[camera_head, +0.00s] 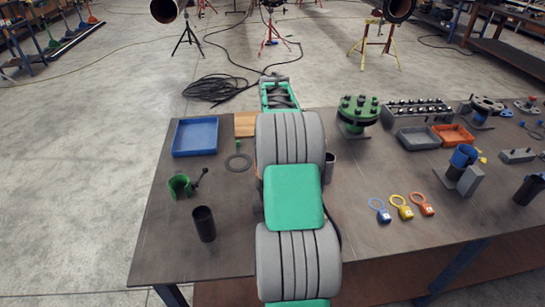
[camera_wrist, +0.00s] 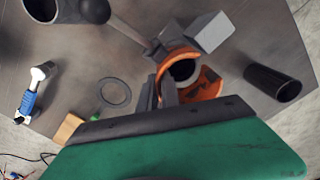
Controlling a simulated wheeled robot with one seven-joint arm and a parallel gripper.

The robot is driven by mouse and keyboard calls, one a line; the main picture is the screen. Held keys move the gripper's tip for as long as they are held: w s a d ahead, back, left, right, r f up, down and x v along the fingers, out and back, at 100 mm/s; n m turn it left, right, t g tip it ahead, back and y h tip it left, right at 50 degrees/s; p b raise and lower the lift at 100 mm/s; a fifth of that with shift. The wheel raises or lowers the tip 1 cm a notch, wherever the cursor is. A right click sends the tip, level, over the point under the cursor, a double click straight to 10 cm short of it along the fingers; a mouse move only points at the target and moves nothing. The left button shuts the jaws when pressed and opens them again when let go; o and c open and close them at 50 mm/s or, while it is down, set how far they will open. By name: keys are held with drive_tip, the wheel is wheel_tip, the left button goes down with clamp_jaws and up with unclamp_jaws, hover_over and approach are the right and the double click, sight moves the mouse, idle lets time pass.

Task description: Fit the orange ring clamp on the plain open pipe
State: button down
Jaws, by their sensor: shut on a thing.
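My gripper (camera_wrist: 160,88) is shut on the orange ring clamp (camera_wrist: 208,86) in the wrist view. The clamp is tilted in the picture, with a dark round opening. I cannot tell whether anything stands inside it. A lever with a black ball end (camera_wrist: 95,10) reaches up left from it, and a grey block (camera_wrist: 210,32) lies beside it. An open black pipe (camera_head: 204,223) stands upright at the table's front left. A dark open pipe also shows right of the clamp in the wrist view (camera_wrist: 272,82). In the head view my arm hides the gripper and clamp.
A green clamp (camera_head: 180,187), a flat ring (camera_head: 238,162) and a blue tray (camera_head: 195,137) are on the table's left. A grey pipe (camera_head: 331,165) stands just right of my arm. A blue-clamped pipe (camera_head: 463,156), coloured tags (camera_head: 401,207) and a green-bolted flange (camera_head: 357,115) are farther right.

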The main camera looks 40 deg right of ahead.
drive_tip(key=shift+f+b, duration=0.7)
drive_tip(key=shift+f, duration=0.75)
drive_tip(key=shift+f, duration=0.1)
drive_tip(key=c, duration=1.5)
unclamp_jaws()
drive_tip(key=shift+c, duration=0.2)
drive_tip(key=shift+o, duration=0.2)
drive_tip(key=shift+f, duration=0.15)
